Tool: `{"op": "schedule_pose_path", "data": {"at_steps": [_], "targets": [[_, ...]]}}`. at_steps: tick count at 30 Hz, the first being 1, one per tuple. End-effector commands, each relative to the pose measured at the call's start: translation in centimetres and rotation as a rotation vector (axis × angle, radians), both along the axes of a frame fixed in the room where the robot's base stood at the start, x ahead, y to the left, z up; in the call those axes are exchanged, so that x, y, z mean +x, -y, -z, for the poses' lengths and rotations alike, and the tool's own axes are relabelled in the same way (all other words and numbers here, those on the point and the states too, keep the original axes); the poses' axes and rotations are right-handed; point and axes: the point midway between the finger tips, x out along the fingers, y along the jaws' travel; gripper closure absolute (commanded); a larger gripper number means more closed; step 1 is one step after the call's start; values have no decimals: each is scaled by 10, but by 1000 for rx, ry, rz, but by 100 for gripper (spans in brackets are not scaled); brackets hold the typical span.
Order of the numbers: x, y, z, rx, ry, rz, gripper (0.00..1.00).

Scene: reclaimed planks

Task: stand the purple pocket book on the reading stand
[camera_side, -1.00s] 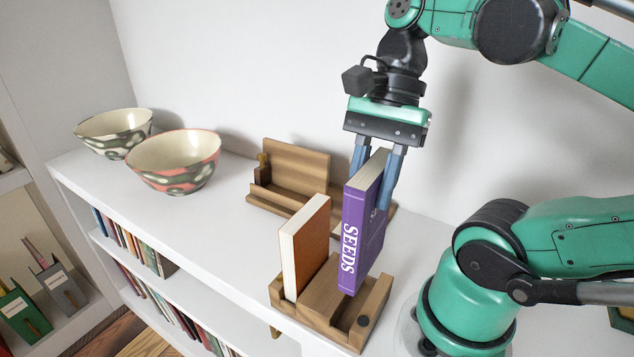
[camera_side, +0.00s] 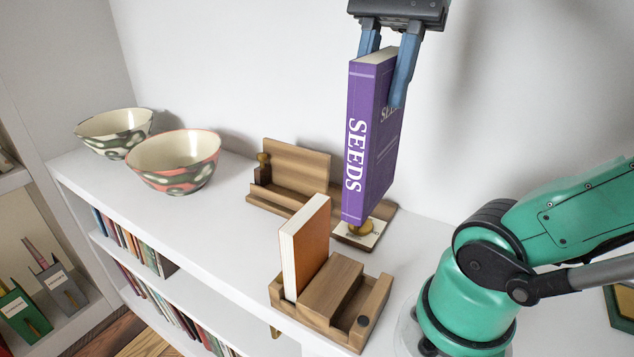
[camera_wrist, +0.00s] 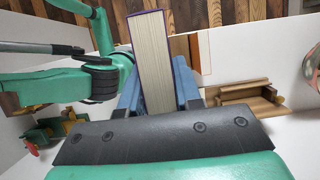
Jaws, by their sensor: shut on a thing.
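The purple pocket book (camera_side: 368,140), with "SEEDS" on its spine, hangs upright in the air. My gripper (camera_side: 388,75) is shut on its upper part. In the wrist view the book's page edge (camera_wrist: 152,65) shows between my gripper's blue fingers (camera_wrist: 157,97). The wooden reading stand (camera_side: 298,165), with a tall back board and a front ledge, is behind and left of the book at the back of the shelf top. The stand also shows in the wrist view (camera_wrist: 240,92). The book hides part of the stand's right end.
A wooden holder (camera_side: 333,290) at the front carries an orange book (camera_side: 305,247) in its left slot; its right slot is empty. A brass knob on a pale card (camera_side: 361,232) is below the purple book. Two patterned bowls (camera_side: 173,160) (camera_side: 115,130) stand at the left.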

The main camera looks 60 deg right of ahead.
Motion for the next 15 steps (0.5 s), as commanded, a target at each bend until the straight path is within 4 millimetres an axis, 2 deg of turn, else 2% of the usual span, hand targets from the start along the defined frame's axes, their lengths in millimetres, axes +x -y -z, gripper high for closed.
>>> {"op": "schedule_pose_path", "data": {"at_steps": [2,5,8,15], "targets": [[7,4,1,0,-2,40,100],[29,16,3,1,-10,165,100],[63,36,9,6,-22,375,100],[157,106,42,34,-56,1010,100]]}}
